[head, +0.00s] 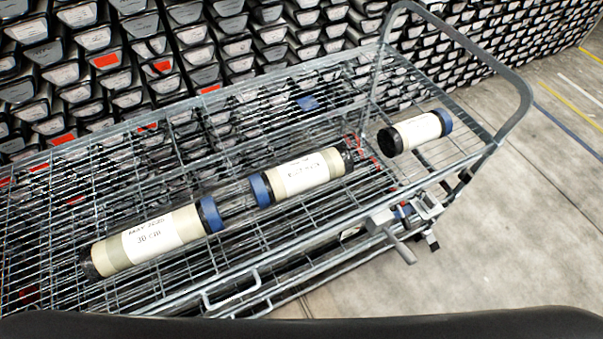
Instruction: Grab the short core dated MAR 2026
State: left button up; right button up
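Three capped core liners lie on the wire shelf of a cart. The short core (416,131) is at the right end, with a black cap at its left and a blue cap at its right; its label is too small to read. A longer core (304,174) lies in the middle, blue cap at left and black cap at right, its label not legible. Another long core (152,239) lies at the left, blue cap at right; its label seems to show a date, not clearly legible, above "30 cm".
The wire cart (240,277) has a raised tubular handle (486,62) at right, beside the short core. A rack of labelled trays (95,38) fills the background. Concrete floor (520,240) is clear at right.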

aim_at(271, 187)
jog(key=i+l+u, duration=0.2)
jog(key=l+u, duration=0.25)
jog(key=l, duration=0.5)
jog(key=l+u, duration=0.5)
jog(key=l, duration=0.45)
